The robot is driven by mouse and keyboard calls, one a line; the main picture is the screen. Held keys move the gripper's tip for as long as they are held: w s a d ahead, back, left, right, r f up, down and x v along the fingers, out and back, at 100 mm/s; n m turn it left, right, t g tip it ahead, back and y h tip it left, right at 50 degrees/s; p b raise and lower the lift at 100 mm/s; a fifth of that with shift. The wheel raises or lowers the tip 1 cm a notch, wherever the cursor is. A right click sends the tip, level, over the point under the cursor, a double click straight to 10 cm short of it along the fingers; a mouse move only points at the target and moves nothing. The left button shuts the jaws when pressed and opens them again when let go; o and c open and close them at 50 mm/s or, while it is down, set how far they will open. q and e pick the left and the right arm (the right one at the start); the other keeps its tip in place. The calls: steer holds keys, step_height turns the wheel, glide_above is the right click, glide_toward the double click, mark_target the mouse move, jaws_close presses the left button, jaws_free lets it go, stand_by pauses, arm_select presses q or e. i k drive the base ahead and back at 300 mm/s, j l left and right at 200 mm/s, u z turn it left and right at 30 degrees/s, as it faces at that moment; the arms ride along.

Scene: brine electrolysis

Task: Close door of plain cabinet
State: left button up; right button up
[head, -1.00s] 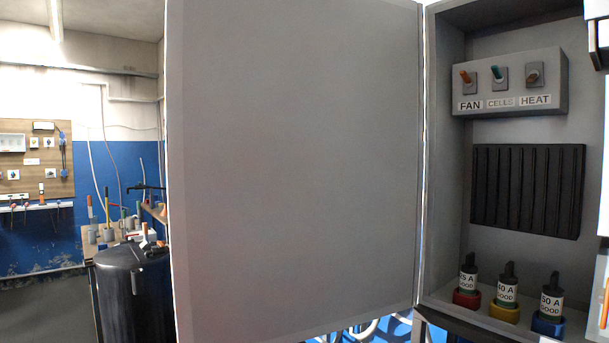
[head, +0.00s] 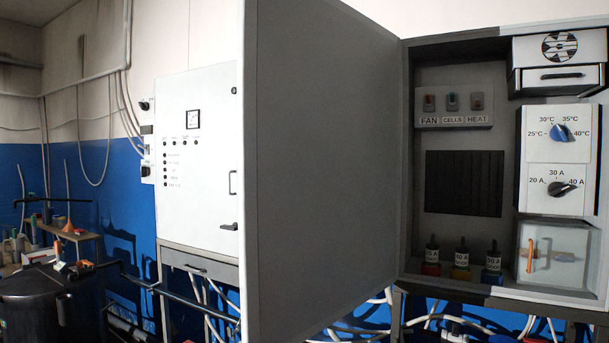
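The plain cabinet (head: 407,160) stands at the right of the head view with its interior exposed. Its grey door (head: 320,150) is hinged on the cabinet's left side and stands wide open, swung out towards me and to the left. Inside are a switch box (head: 454,107) labelled FAN, CELLS and HEAT, a black ribbed panel (head: 464,184) and several labelled fuses (head: 462,256) in coloured holders. Neither of my grippers shows in the head view.
Right of the interior are a dial panel (head: 558,160), a drawer unit with a fan symbol (head: 558,62) and a clear-fronted box (head: 556,254). A closed white cabinet (head: 200,130) stands behind the door. A black barrel (head: 45,305) and a bench (head: 75,238) are at the left.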

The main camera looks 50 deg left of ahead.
mark_target(318, 96)
steer(key=k+j, duration=0.15)
steer(key=j, duration=0.25)
steer(key=k+j+z, duration=0.1)
steer(key=j, duration=0.3)
steer(key=k+j, duration=0.15)
steer(key=j, duration=0.2)
steer(key=k+j, duration=0.15)
steer(key=j, duration=0.25)
steer(key=k+j+z, duration=0.1)
steer(key=j, duration=0.25)
steer(key=k+j, duration=0.2)
steer(key=j, duration=0.2)
